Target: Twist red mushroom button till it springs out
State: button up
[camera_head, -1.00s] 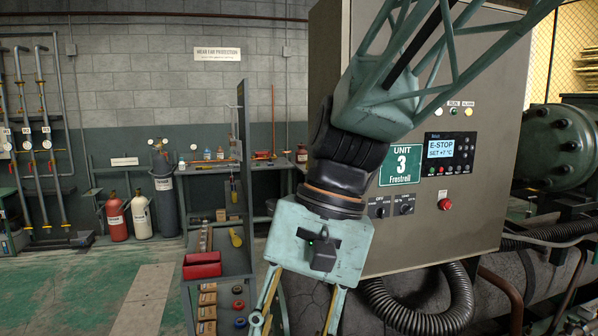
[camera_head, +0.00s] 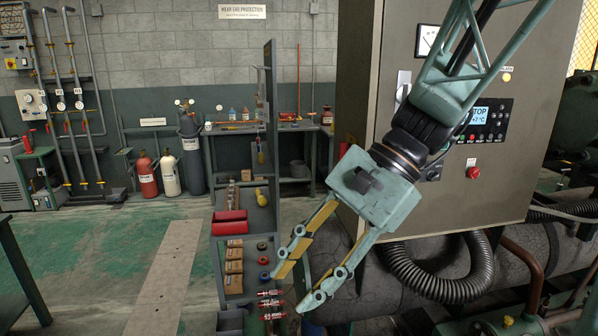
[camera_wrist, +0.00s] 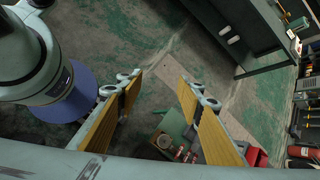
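The red mushroom button (camera_head: 473,172) is on the front of the grey control cabinet (camera_head: 390,60), below the display and its keypad. The part of the display (camera_head: 481,115) not hidden by my arm reads "TOP". My gripper (camera_head: 296,287) is open and empty, to the left of the button and below it, pointing down and left, away from the cabinet front. In the wrist view its two fingers (camera_wrist: 160,80) stand wide apart with nothing between them. The button does not show in the wrist view.
A shelf rack with a red bin (camera_head: 229,223) and boxes stands left of my gripper. A black corrugated hose (camera_head: 455,285) and pipes lie below the cabinet. Gas cylinders (camera_head: 168,172) stand at the back wall. Open floor (camera_head: 110,260) is at the left.

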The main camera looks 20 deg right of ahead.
jog(key=w+d+r+m+t+y+p, duration=0.25)
jog(key=w+d+m+t, duration=0.4)
jog(key=w+d, duration=0.4)
jog(key=w+d+r+m+t+h, duration=0.1)
jog(key=w+d+m+t, duration=0.15)
jog(key=d, duration=0.55)
jog(key=w+d+r+m+t+h, duration=0.15)
jog(key=w+d+m, duration=0.25)
jog(key=d, duration=0.4)
jog(key=s+d+f+m+t+h+p, duration=0.1)
jog(key=s+d+m+h, duration=0.3)
jog(key=d, duration=0.8)
jog(key=s+d+m+t+h, duration=0.3)
jog(key=d+m+h, duration=0.1)
jog(key=d, duration=0.9)
jog(key=s+d+f+m+t+h+p, duration=0.1)
jog(key=s+d+m+t+h, duration=0.1)
jog(key=d, duration=1.1)
jog(key=s+m+h, duration=0.1)
jog(key=s+m, duration=0.1)
jog(key=shift+s+d+f+h+p, duration=0.2)
jog(key=shift+s+f+h+p, duration=0.1)
jog(key=shift+h, duration=0.1)
jog(key=shift+w, duration=0.15)
